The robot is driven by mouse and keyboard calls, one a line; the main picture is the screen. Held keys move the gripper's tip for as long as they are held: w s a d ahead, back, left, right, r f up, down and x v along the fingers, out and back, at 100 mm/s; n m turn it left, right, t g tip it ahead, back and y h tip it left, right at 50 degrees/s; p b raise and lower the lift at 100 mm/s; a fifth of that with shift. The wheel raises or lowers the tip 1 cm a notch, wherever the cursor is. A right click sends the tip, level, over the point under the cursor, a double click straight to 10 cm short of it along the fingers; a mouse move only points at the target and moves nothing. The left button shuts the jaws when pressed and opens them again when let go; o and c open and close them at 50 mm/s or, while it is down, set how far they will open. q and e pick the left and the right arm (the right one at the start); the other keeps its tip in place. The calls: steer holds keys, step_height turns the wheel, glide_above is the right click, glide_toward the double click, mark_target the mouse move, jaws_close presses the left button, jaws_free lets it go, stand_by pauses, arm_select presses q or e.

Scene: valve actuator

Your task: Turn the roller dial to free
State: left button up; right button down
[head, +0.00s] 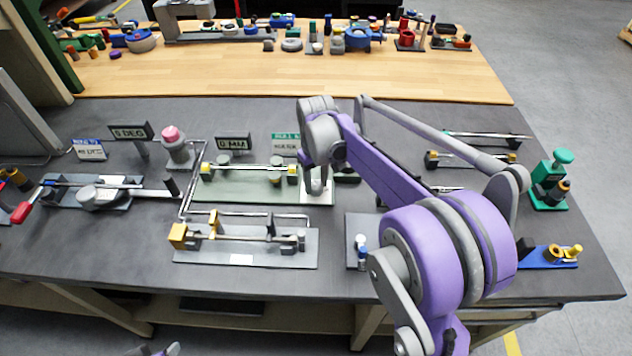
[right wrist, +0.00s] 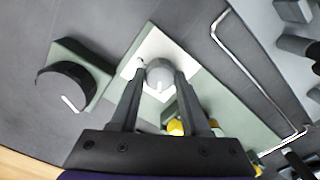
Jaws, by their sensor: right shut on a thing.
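The roller dial (right wrist: 160,73) is a small round grey knob on a white plate (right wrist: 181,56) in the right wrist view. A short pale mark on it points toward the bottom of that picture. My right gripper (right wrist: 158,78) has a fingertip at each side of the knob and is shut on it. The plate's lettering is not readable. Only a sliver of my left arm shows at the bottom edge.
A larger black dial (right wrist: 68,90) on a green block sits close beside the fingers. A green-topped sign (head: 286,144) stands behind the base. A grey fixture with a yellow block (head: 178,236) lies in front. Bent pipes (head: 187,190) run on the left.

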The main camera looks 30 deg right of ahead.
mark_target(316, 185)
steer(key=n, duration=0.5)
steer(key=shift+n, duration=0.3)
steer(key=n, duration=0.4)
steer(key=shift+n, duration=0.3)
steer(key=shift+c, duration=1.9)
jaws_free()
steer(key=shift+r, duration=0.15)
step_height(316, 185, up, 11)
steer(key=shift+f, duration=0.2)
